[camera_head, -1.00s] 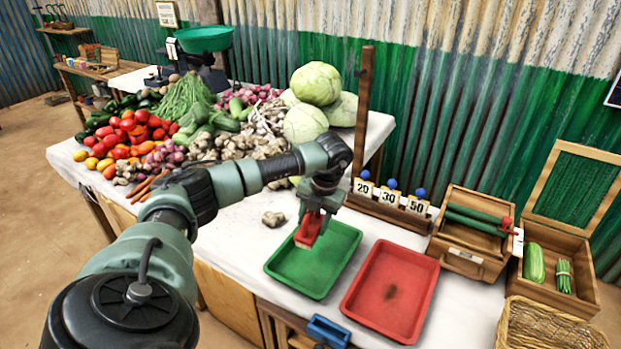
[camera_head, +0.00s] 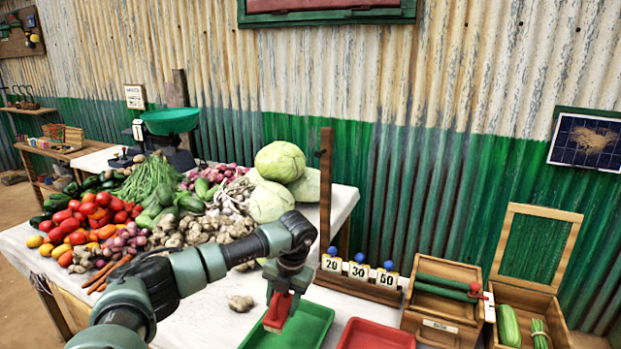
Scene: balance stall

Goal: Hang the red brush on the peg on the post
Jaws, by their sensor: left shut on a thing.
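My left gripper (camera_head: 283,294) is shut on the red brush (camera_head: 277,313), which hangs below it over the left part of the green tray (camera_head: 312,325). Its jaws cover the brush's upper part. The wooden post (camera_head: 326,200) stands upright behind and right of the gripper, at the back of the number-card rack. A small dark peg (camera_head: 319,153) sticks out near the post's top, well above the gripper and apart from the brush. The peg looks bare. My right gripper is out of view.
Number cards with blue knobs (camera_head: 358,270) stand by the post's foot. Cabbages (camera_head: 280,162) and other vegetables lie left of it. A red tray (camera_head: 375,335) is at the bottom, and a wooden box with green rods (camera_head: 445,300) stands right. The air around the peg looks free.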

